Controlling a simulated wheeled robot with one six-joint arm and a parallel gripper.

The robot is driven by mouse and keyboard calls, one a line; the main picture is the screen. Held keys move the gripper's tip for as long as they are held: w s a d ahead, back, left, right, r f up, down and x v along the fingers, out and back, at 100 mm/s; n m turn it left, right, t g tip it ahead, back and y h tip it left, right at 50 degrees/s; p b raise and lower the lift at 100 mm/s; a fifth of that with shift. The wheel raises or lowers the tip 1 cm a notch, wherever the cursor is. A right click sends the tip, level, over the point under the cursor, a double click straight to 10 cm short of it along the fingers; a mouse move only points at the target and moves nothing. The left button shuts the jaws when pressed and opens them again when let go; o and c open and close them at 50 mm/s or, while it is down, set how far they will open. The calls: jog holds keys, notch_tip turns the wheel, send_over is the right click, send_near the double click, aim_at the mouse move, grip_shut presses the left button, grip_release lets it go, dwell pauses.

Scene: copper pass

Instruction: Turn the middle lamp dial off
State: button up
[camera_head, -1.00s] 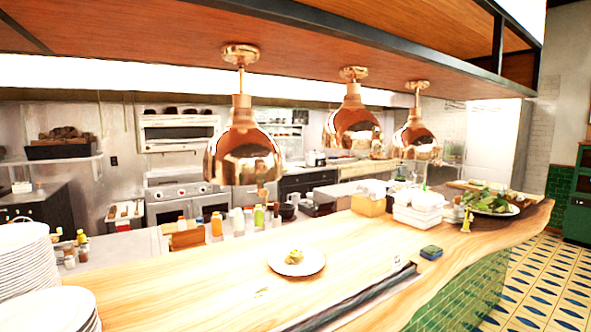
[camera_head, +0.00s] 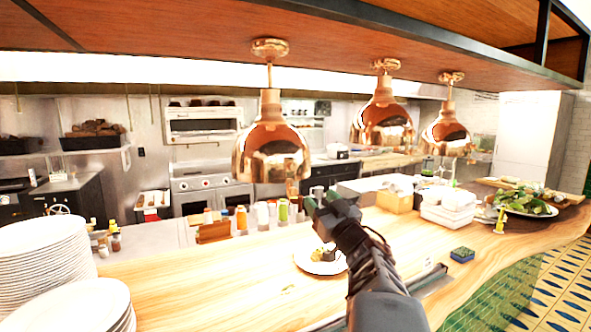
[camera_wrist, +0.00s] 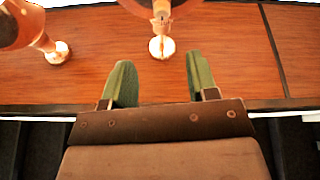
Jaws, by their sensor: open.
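Three copper lamps hang in a row from the wooden canopy: a near left one (camera_head: 270,150), the middle lamp (camera_head: 383,122) and a right one (camera_head: 447,135). I cannot make out a dial on the middle lamp, nor its setting. My gripper (camera_head: 328,208) is raised over the counter, below the lamps and apart from them. In the wrist view, its two green fingers are spread with nothing between them (camera_wrist: 158,72). Beyond them that view shows the canopy's underside, a copper lamp with its round ceiling mount (camera_wrist: 161,47), and part of another at upper left (camera_wrist: 15,25).
The wooden counter (camera_head: 190,292) holds plate stacks (camera_head: 45,255) at left. A plate of food (camera_head: 305,262) lies behind my arm, with white containers (camera_head: 450,208) and a salad platter (camera_head: 530,212) at right. The canopy (camera_head: 150,22) spans overhead.

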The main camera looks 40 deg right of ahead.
aim_at(294, 167)
jog(key=p+x, duration=0.1)
jog(key=x, duration=0.3)
jog(key=p+x, duration=0.2)
jog(key=x, duration=0.3)
jog(key=p+x, duration=0.1)
jog(key=x, duration=0.3)
jog(key=shift+w+a+r+p, duration=0.1)
jog(key=shift+w+r+p, duration=0.15)
jog(key=shift+r+p, duration=0.2)
jog(key=c, duration=0.9)
